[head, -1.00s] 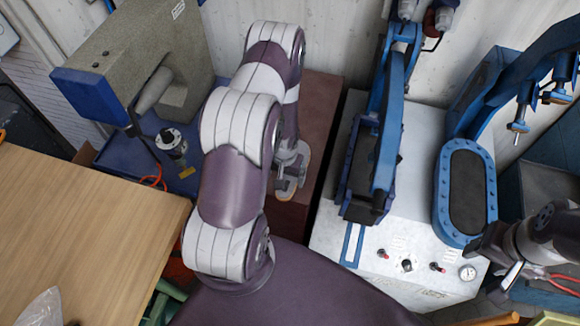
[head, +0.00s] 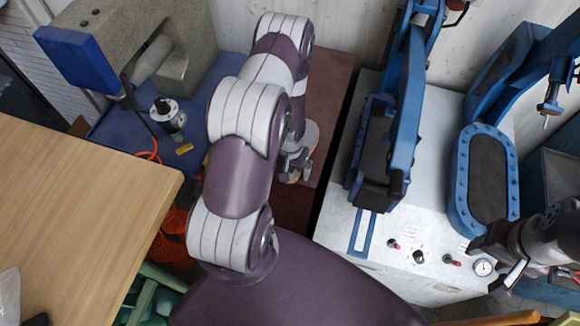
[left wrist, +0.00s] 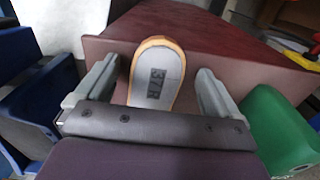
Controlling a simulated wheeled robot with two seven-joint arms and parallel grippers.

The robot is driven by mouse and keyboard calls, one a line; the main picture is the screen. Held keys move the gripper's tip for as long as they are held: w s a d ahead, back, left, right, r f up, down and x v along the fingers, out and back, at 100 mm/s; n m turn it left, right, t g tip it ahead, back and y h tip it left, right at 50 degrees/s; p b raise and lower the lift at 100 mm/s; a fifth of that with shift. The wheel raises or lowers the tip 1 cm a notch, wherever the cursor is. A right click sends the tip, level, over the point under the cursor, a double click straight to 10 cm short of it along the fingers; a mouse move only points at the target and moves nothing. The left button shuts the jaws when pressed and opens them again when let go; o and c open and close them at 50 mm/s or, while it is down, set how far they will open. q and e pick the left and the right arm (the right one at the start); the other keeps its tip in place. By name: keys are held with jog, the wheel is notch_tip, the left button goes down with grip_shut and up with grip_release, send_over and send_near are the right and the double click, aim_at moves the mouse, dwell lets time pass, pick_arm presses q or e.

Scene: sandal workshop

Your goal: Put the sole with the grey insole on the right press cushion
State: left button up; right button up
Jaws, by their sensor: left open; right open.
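The sole with the grey insole (left wrist: 155,75) lies on the dark red surface, its pale orange rim showing. In the left wrist view it is between the two spread fingers of my left gripper (left wrist: 157,72), with a gap on each side. In the head view the sole (head: 312,138) is partly hidden by my left gripper (head: 293,168). The right press cushion (head: 488,180) is a bare dark oval pad in a blue frame. My right gripper (head: 488,246) is open and empty, just in front of that frame.
The left press (head: 375,145) has a blue arm over its dark pad. The white press housing (head: 420,225) carries knobs and a gauge. A wooden table (head: 80,215) fills the left. A grey machine with a blue block (head: 80,60) stands behind it. A green object (left wrist: 280,130) is near my left gripper.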

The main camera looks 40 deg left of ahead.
pick_arm(q)
jog(key=c, duration=1.1)
jog(key=shift+w+a+r+p, duration=0.1)
jog(key=shift+w+r+p, duration=0.4)
jog(key=shift+p, duration=0.7)
jog(key=shift+w+a+r+p, duration=0.15)
jog(key=shift+w+r+p, duration=0.45)
jog(key=shift+p, duration=1.45)
jog(key=shift+s, duration=0.1)
jog(key=shift+s, duration=0.1)
